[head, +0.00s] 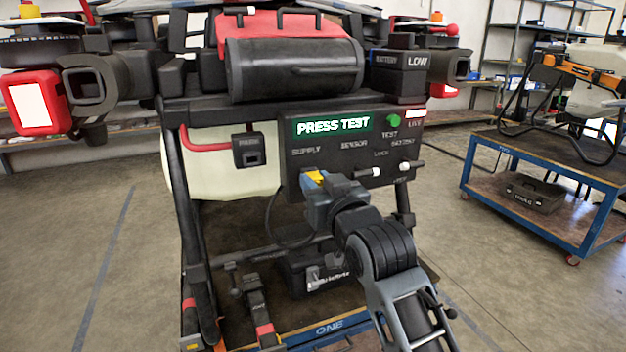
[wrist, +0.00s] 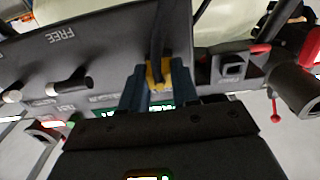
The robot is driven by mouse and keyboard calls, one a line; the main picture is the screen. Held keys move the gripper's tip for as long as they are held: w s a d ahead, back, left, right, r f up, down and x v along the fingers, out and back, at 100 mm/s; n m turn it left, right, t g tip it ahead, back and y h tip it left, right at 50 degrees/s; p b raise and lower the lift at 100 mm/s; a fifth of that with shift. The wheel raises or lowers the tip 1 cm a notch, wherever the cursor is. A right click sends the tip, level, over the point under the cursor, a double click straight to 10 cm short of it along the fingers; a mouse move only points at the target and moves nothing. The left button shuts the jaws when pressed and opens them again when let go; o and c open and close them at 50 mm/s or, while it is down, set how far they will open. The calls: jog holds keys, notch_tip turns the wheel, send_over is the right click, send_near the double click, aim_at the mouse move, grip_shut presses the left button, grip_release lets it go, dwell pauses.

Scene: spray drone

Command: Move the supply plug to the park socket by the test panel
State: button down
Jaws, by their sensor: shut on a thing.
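My gripper (head: 318,187) is shut on the yellow supply plug (head: 315,176), right under the SUPPLY label on the dark test panel (head: 340,150). In the wrist view the plug (wrist: 157,73) sits between the two blue-grey fingers, with a dark cable running from it. I cannot tell whether the plug is seated in the panel, because my gripper hides the socket. A dark box (head: 249,151) with a blurred label, likely the park socket, hangs left of the panel beside a red pipe. It also shows in the wrist view (wrist: 231,66), apart from my gripper.
The panel display (head: 333,126) reads PRESS TEST. A green TEST button (head: 393,122) and two pale-tipped levers (head: 370,172) lie to the right of my gripper. The drone's black legs (head: 190,210) frame the work area. A blue cart (head: 545,175) stands at right.

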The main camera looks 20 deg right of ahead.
jog(key=shift+s, duration=0.15)
jog(key=shift+s+p, duration=0.85)
jog(key=shift+s, duration=2)
